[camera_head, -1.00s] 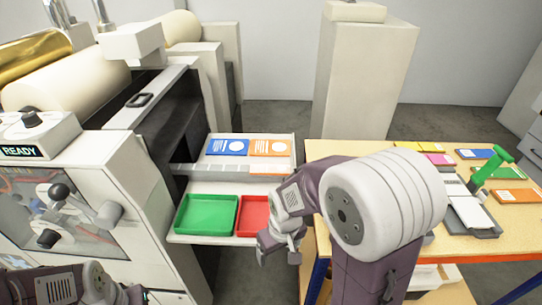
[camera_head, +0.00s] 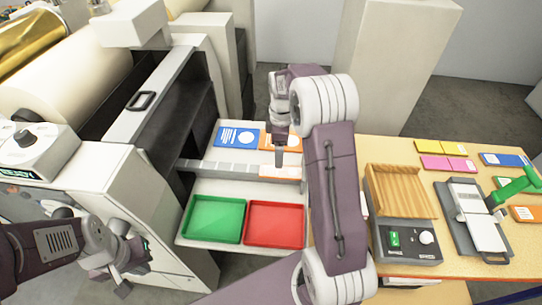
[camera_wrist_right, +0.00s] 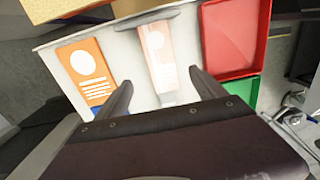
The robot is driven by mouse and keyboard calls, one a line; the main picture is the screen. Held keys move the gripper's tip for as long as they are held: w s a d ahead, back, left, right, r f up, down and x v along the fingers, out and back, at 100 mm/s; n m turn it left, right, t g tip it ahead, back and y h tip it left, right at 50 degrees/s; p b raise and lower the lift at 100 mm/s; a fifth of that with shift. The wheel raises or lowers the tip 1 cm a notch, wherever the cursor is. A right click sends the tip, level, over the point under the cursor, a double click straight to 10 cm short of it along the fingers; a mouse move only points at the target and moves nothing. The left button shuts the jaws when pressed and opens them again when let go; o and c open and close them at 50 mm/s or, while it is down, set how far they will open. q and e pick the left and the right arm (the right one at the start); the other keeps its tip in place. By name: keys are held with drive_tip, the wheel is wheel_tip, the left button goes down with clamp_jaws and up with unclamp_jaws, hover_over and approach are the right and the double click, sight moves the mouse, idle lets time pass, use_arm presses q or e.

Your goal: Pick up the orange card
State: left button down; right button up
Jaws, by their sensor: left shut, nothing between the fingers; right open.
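The orange card (camera_head: 265,140) lies flat beside the blue card (camera_head: 237,136) on the white shelf of the machine. My right gripper (camera_head: 280,158) is above the shelf and hides part of the orange card. In the right wrist view the orange card (camera_wrist_right: 88,72) lies to the left of my open, empty right gripper (camera_wrist_right: 165,88). A pale orange likeness of it, apparently a reflection, shows on the grey bar (camera_wrist_right: 158,55) between the fingers. My left gripper (camera_head: 122,285) is shut and empty at lower left, away from the shelf.
A green tray (camera_head: 215,220) and a red tray (camera_head: 275,224) stand in front of the grey bar (camera_head: 222,169).

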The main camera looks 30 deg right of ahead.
sight(281, 171)
drive_tip(key=shift+s+f+p, duration=0.55)
drive_tip(key=shift+s+f, duration=0.4)
drive_tip(key=shift+f, duration=0.05)
drive_tip(key=shift+s+f, duration=0.15)
drive_tip(key=shift+f, duration=0.15)
drive_tip(key=shift+w+f, duration=0.25)
drive_tip(key=f, duration=0.1)
drive_tip(key=w+f+p, duration=0.1)
drive_tip(key=shift+w+d+f+p, duration=0.1)
drive_tip(key=shift+w+f+p, duration=0.1)
drive_tip(key=shift+f+p, duration=0.1)
wheel_tip(281, 171, down, 2)
drive_tip(key=shift+s+f, duration=0.1)
drive_tip(key=shift+f, duration=0.15)
drive_tip(key=shift+s+f, duration=0.1)
drive_tip(key=shift+s, duration=0.1)
drive_tip(key=shift+w, duration=0.1)
drive_tip(key=c, duration=1.4)
use_arm(q)
drive_tip(key=r, duration=0.1)
drive_tip(key=s+r, duration=0.1)
drive_tip(key=r, duration=0.1)
drive_tip(key=shift+r, duration=0.2)
use_arm(e)
drive_tip(key=shift+c, duration=0.2)
